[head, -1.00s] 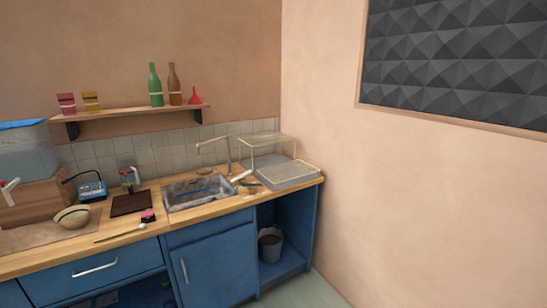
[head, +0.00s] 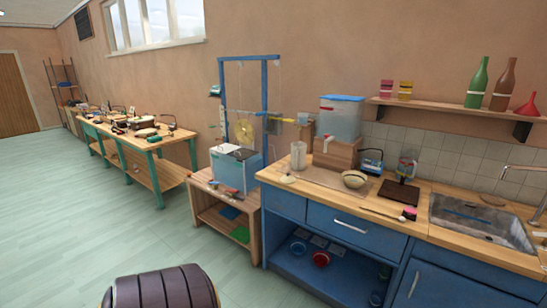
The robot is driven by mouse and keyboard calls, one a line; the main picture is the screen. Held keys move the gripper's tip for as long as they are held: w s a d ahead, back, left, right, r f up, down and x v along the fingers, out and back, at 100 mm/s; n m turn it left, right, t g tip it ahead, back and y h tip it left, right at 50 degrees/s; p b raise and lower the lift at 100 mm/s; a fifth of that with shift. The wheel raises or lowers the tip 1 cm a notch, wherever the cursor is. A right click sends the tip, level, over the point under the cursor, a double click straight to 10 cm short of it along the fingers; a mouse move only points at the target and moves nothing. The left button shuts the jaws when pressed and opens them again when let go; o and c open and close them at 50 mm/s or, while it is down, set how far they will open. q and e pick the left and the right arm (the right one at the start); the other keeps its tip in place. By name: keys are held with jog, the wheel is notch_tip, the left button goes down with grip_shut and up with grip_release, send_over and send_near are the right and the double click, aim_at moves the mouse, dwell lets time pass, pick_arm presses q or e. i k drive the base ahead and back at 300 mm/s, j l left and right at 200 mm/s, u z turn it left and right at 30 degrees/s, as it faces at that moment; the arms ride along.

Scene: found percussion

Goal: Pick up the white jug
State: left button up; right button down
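A whitish, partly see-through upright vessel (head: 298,155), which looks like the white jug, stands at the left end of the wooden counter (head: 445,198) in the head view. It is left of the wooden box that carries a clear tank. Its handle is too small to make out. Neither of my grippers is in view.
A clear tank with a blue lid (head: 341,116) stands on the wooden box (head: 335,153); a beige bowl (head: 354,179) is in front. The sink (head: 480,222) is at right. A low wooden stand (head: 224,205) adjoins the counter. A dark ribbed object (head: 163,288) is at bottom. Floor at left is clear.

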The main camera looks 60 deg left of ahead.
aim_at(299, 149)
jog(key=u, duration=1.65)
jog(key=i+j, duration=0.2)
jog(key=i, duration=0.8)
jog(key=i+j+u, duration=0.15)
jog(key=i, duration=0.85)
